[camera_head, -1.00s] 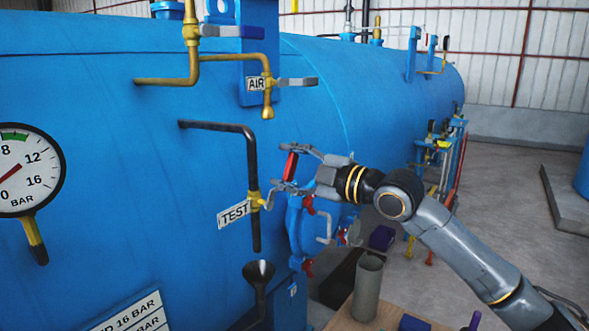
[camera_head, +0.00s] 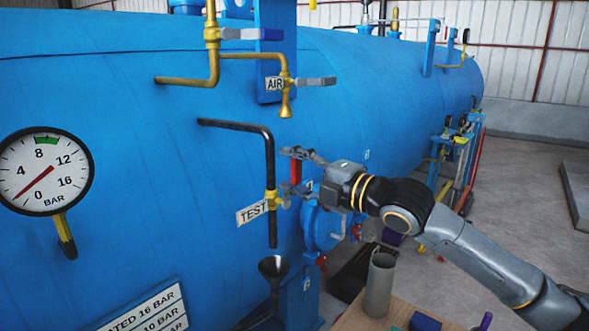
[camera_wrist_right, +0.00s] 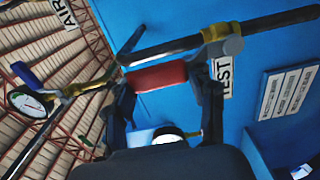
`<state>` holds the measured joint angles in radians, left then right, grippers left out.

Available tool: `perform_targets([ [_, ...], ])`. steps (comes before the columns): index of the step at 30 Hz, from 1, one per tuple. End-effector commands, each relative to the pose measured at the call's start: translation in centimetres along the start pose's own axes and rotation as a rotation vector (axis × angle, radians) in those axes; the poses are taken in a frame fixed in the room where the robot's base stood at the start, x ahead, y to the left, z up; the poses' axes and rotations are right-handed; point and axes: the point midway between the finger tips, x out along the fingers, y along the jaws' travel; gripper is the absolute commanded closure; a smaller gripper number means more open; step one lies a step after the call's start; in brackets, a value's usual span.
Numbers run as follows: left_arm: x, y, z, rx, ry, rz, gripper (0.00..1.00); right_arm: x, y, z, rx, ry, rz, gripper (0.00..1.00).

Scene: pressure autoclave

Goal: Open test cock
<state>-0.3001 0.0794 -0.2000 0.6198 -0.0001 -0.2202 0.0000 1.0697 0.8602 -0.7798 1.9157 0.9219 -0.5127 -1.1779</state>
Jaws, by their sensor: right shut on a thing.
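The test cock (camera_head: 272,199) is a brass valve on a black pipe, beside the TEST label (camera_head: 252,213). Its red handle (camera_head: 295,169) stands roughly upright, to the right of the valve. My right gripper (camera_head: 293,173) is shut on the red handle, one finger near its upper end and one near its lower end. In the right wrist view the red handle (camera_wrist_right: 157,77) lies between the two dark fingers (camera_wrist_right: 164,98), with the brass valve (camera_wrist_right: 216,33) behind. The fingers partly hide the lever's lower part in the head view. My left gripper is not in view.
A black funnel (camera_head: 274,267) stands below the pipe's end. The AIR valve (camera_head: 287,84) is above, and a pressure gauge (camera_head: 44,172) is at left. A grey cylinder (camera_head: 379,285) stands on a wooden table (camera_head: 358,319) below my right arm.

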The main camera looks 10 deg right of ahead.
Motion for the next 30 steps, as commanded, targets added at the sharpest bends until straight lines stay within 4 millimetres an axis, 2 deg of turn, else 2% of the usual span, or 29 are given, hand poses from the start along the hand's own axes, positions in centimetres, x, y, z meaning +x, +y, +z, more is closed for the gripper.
perform_targets([
  [8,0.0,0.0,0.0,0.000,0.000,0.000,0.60,0.0,-0.1,-0.1,-0.011,0.000,-0.002,1.00],
  [9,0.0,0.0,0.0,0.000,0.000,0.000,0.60,0.0,-0.1,-0.1,-0.011,0.000,-0.002,0.39],
  [10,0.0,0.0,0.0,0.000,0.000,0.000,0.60,0.0,-0.1,-0.1,-0.010,0.000,-0.002,0.34],
  [22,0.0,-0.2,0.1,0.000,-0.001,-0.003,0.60,-0.5,-0.1,0.0,-0.006,-0.001,-0.002,0.34],
  [26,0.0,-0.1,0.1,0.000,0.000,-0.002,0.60,-2.2,-0.1,0.1,-0.008,-0.003,-0.002,0.34],
  [30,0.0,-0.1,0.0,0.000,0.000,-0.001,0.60,-4.9,-0.2,0.1,-0.009,-0.004,-0.005,0.34],
])
